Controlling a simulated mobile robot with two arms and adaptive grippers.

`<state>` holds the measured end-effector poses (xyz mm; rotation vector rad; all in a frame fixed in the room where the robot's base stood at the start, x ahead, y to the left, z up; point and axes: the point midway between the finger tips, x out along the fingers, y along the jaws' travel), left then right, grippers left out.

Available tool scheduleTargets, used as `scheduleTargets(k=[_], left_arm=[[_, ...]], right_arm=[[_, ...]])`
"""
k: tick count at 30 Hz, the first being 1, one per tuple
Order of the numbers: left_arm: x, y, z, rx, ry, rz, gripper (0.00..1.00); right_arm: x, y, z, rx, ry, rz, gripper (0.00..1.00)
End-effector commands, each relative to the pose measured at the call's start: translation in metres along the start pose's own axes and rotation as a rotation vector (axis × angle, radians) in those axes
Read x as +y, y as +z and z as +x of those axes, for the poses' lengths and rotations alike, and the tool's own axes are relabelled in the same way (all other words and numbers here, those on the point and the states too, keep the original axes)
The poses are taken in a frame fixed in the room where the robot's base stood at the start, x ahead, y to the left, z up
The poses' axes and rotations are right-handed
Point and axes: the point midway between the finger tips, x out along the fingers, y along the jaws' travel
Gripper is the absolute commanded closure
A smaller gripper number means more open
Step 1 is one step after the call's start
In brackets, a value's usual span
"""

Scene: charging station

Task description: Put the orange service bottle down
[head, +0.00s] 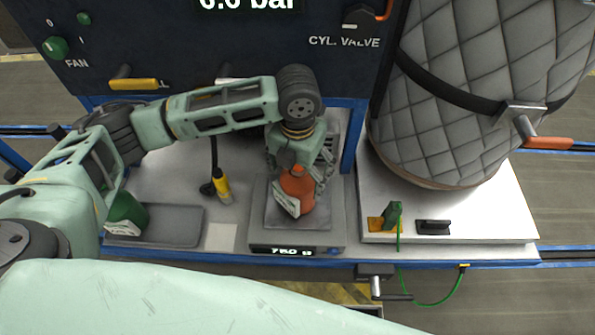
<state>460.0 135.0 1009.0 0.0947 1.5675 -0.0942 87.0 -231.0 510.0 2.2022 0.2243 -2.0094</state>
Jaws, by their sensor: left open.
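The orange service bottle (297,188) stands upright on the plate of a grey scale (258,238), whose display reads about 750. A white label shows on the bottle's lower left side. My left gripper (298,172) points down over the bottle from behind, with its fingers apart on either side of the bottle's upper part. Whether the fingers touch the bottle is not clear. The wrist hides some of the space behind the bottle. My right gripper is not in view.
A yellow-and-black tool (222,187) stands left of the scale. A quilted grey cylinder (455,95) fills the right, with a green clamp (392,215) in front of it.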

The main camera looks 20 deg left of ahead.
Motion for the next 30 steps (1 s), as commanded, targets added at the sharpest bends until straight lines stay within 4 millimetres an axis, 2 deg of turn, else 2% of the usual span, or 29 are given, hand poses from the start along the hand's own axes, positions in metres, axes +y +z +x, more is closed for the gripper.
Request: scheduleTargets(k=[3, 8, 22, 24, 30], left_arm=[[0.0, 0.0, -0.005, -0.001, 0.0, 0.0, 0.15], [0.0, 0.0, -0.017, 0.0, 0.0, 0.0, 0.15], [0.0, 0.0, -0.083, 0.0, 0.0, -0.001, 0.15], [0.0, 0.002, -0.091, -0.005, -0.002, 0.0, 0.15], [0.0, 0.001, -0.119, -0.001, -0.001, -0.001, 0.15]], right_arm=[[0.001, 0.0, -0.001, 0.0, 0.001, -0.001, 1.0], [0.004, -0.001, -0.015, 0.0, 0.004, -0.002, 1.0], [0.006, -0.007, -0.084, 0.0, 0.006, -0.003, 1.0], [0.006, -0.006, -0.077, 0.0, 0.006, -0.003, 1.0], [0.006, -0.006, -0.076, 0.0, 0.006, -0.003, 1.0]])
